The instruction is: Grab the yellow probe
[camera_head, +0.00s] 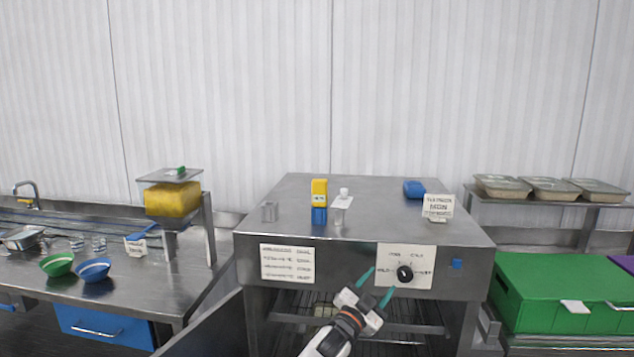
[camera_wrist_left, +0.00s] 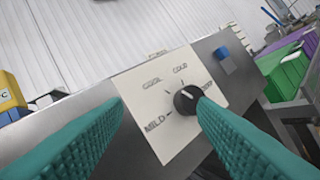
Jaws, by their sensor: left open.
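The yellow probe (camera_head: 319,192) stands upright on top of the steel cabinet, with a blue lower part beneath its yellow body. Part of it also shows at the left edge of the left wrist view (camera_wrist_left: 10,95). My left gripper (camera_head: 377,284) is open, with its teal fingers in front of the cabinet's front panel by a black dial (camera_head: 404,273). In the left wrist view the dial (camera_wrist_left: 187,99) shows between the fingers, close to the right fingertip; I cannot tell if they touch. The gripper is below and to the right of the probe, apart from it. My right gripper is not seen.
A green box (camera_head: 555,290) stands at right. Bowls (camera_head: 94,269) stand on the left counter.

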